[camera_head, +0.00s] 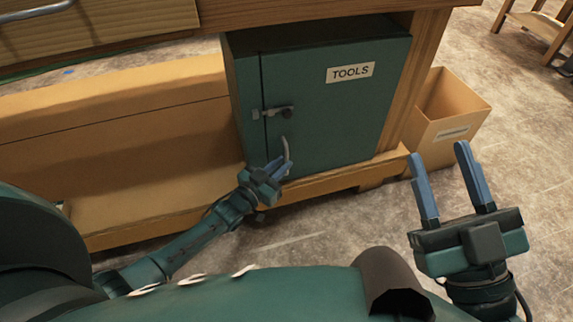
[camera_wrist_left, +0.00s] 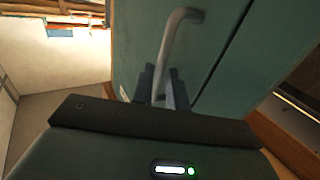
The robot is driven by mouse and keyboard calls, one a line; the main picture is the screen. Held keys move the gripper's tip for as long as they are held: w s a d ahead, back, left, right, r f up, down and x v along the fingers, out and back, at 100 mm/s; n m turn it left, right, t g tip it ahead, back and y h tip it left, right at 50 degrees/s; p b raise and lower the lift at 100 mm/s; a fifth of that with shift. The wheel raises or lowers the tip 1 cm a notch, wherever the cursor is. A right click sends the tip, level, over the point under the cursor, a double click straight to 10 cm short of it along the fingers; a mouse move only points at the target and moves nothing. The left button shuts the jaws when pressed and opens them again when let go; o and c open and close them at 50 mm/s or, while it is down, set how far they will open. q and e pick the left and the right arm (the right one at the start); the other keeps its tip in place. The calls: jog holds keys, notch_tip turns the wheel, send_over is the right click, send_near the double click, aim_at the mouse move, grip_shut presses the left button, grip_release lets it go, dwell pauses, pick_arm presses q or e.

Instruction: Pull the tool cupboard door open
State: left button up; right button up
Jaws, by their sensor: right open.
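The tool cupboard (camera_head: 340,125) is a dark green box under the bench, with a white TOOLS label (camera_head: 350,72). Its door sits flush, and a dark seam runs down near its left edge. A small metal latch (camera_head: 272,112) with a dark knob lies horizontally across that seam. The curved grey door handle (camera_head: 286,150) is lower down; it also shows in the left wrist view (camera_wrist_left: 180,35). My left gripper (camera_head: 281,164) is at the handle's lower part, its fingers close on both sides of the bar. My right gripper (camera_head: 440,172) is open and empty, right of the cupboard.
A cardboard box (camera_head: 450,112) stands on the floor just right of the cupboard. The wooden bench's lower shelf (camera_head: 150,200) runs to the left. The floor (camera_head: 320,225) in front of the cupboard looks clear. A wooden stool or rack (camera_head: 540,30) is at the far right.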

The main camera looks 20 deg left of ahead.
pick_arm(q)
jog(key=shift+b+x, duration=0.35)
jog(key=shift+x, duration=1.1)
pick_arm(e)
jog(key=shift+r+n+y, duration=0.8)
jog(key=shift+y, duration=0.1)
pick_arm(q)
jog(key=shift+c, duration=0.2)
grip_shut()
